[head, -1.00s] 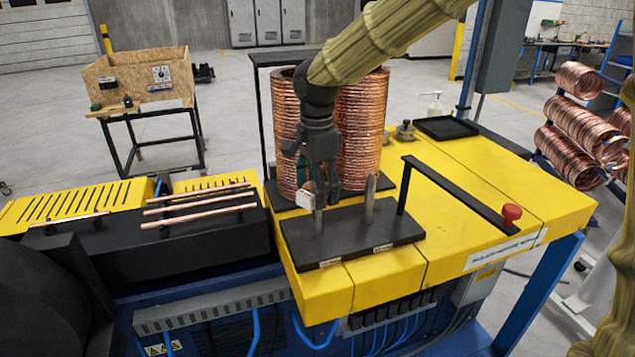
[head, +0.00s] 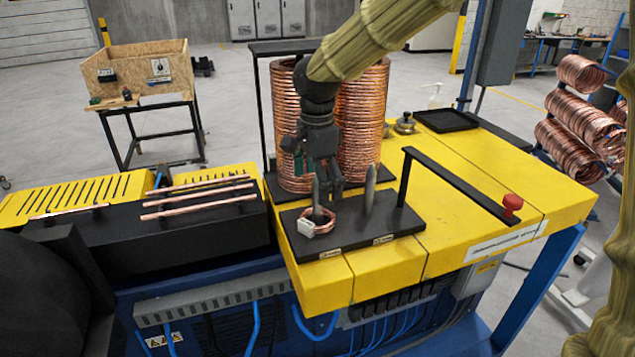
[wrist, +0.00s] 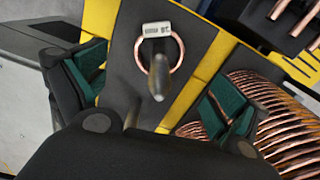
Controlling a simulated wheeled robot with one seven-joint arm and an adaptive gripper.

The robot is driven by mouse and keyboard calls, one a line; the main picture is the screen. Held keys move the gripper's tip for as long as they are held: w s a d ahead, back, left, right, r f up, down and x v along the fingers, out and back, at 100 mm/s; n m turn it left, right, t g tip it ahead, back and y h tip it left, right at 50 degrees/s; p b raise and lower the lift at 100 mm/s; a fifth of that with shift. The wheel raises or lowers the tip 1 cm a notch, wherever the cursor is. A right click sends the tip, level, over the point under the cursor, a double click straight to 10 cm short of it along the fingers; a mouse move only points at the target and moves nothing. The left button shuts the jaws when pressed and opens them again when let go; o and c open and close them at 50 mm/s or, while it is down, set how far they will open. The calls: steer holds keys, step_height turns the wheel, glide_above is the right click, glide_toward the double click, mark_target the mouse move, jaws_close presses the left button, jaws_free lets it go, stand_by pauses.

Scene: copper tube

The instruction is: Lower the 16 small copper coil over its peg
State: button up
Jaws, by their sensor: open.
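The small copper coil (head: 329,221) lies around the base of the left peg (head: 317,192) on the black plate (head: 398,224). Its white tag (head: 306,228) faces the front left. In the wrist view the coil (wrist: 179,58) circles the peg (wrist: 158,80), with the tag (wrist: 157,29) at the top of the ring; the tag's print is too small to read. My gripper (head: 322,183) is open and empty above the coil, its fingers around the upper peg. The wrist view shows its green-padded fingers wide apart. The right peg (head: 370,187) is bare.
Two tall copper coil stacks (head: 362,125) stand close behind my gripper. A black bar (head: 455,180) with a red knob (head: 512,204) crosses the yellow bench (head: 450,230) at right. Straight copper tubes (head: 198,205) lie at left.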

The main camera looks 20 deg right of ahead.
steer(key=shift+r, duration=0.1)
step_height(320, 180, up, 12)
steer(key=shift+f, duration=0.1)
stand_by(0.5)
stand_by(0.4)
